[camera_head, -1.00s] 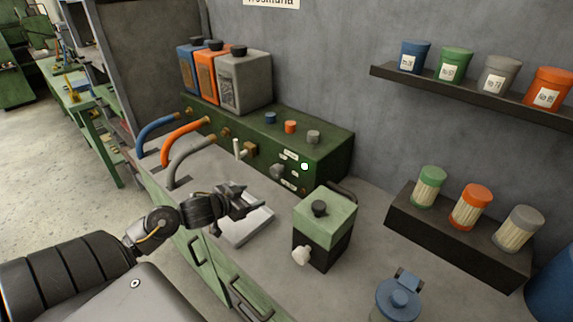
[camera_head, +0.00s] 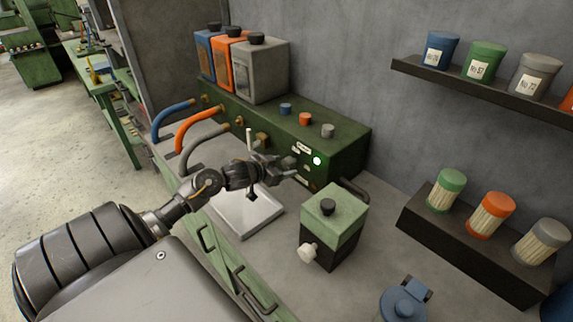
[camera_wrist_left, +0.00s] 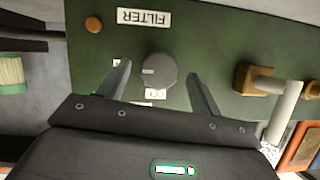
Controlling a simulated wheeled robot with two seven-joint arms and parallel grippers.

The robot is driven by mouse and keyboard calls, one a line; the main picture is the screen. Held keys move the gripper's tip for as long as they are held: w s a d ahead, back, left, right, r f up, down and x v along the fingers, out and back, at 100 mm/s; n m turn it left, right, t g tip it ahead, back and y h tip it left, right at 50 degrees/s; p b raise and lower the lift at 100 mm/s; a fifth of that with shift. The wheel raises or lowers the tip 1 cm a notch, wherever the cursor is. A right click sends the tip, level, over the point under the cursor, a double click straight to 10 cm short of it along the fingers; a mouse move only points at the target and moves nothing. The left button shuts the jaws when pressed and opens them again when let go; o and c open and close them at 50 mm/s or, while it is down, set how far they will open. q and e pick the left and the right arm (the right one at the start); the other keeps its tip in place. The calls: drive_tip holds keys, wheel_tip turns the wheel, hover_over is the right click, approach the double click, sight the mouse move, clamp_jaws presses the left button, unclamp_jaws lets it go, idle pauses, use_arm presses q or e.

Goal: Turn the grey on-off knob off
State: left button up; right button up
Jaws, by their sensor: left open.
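The grey on-off knob (camera_wrist_left: 158,71) is on the front panel of the green machine (camera_head: 345,150). In the left wrist view it sits between the fingers of my left gripper (camera_wrist_left: 160,85), with a gap on each side. A white mark shows on the knob's face, and a partly hidden label is beside it. In the head view my left gripper (camera_head: 289,171) is open, close in front of the panel, and hides the knob. A bright round lamp (camera_head: 316,160) glows on the panel. My right gripper is not in view.
A white tray (camera_head: 245,222) lies below my left arm. A green and black box (camera_head: 334,221) stands at the right of the gripper. A white-handled brass valve (camera_wrist_left: 252,79) and hoses (camera_head: 196,128) are on the machine's left side.

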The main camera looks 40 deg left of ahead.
use_arm(q)
drive_tip(key=shift+x, duration=1.5)
drive_tip(key=shift+c, duration=0.2)
drive_tip(key=shift+r, duration=0.1)
drive_tip(key=c, duration=0.9)
